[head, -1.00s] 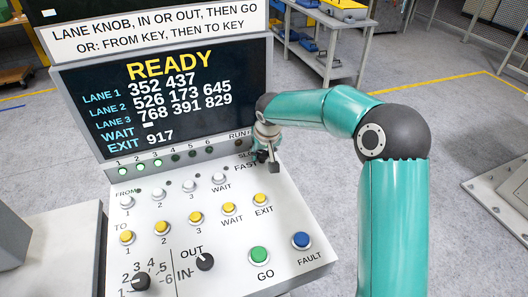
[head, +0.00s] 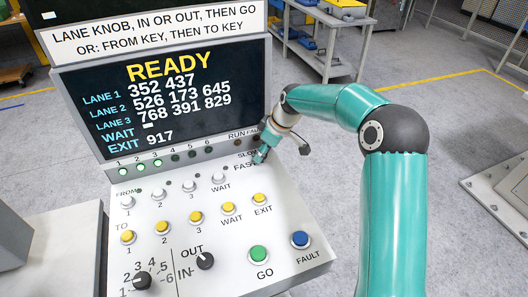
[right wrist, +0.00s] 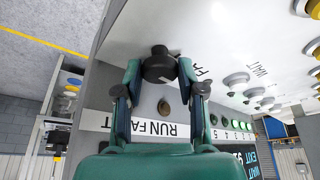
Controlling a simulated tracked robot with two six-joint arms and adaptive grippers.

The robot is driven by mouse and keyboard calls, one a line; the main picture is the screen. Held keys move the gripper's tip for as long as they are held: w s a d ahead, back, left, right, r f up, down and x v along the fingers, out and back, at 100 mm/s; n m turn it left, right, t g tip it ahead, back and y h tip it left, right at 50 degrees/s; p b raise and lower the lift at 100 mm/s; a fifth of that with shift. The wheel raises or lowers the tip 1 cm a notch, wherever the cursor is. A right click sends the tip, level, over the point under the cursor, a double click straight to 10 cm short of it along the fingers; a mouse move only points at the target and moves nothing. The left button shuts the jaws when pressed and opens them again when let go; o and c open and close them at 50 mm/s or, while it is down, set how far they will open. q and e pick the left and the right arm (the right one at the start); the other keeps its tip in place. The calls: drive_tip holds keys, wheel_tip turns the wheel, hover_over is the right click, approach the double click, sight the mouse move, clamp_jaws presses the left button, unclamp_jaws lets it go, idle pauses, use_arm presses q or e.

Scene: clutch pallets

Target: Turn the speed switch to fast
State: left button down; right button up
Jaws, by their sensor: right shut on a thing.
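The speed switch is a black knob (right wrist: 158,66) on the sloped white panel, by the SLOW and FAST labels. My right gripper (right wrist: 160,74) has one finger on each side of the knob and is shut on it. In the head view my right gripper (head: 261,156) reaches the panel's upper right, right of the FAST label (head: 244,167), and hides most of the switch. I cannot tell which label the knob points to. My left gripper is out of view.
Button rows, with yellow buttons (head: 195,216), lie below left of the gripper. A green GO button (head: 258,254) and a blue FAULT button (head: 300,240) sit lower on the panel. The screen (head: 168,95) reading READY stands behind.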

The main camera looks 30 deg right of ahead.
drive_tip(key=shift+n, duration=0.5)
drive_tip(key=o, duration=1.1)
drive_tip(key=v, duration=1.2)
drive_tip(key=shift+w+d, duration=0.15)
drive_tip(key=shift+f, duration=0.1)
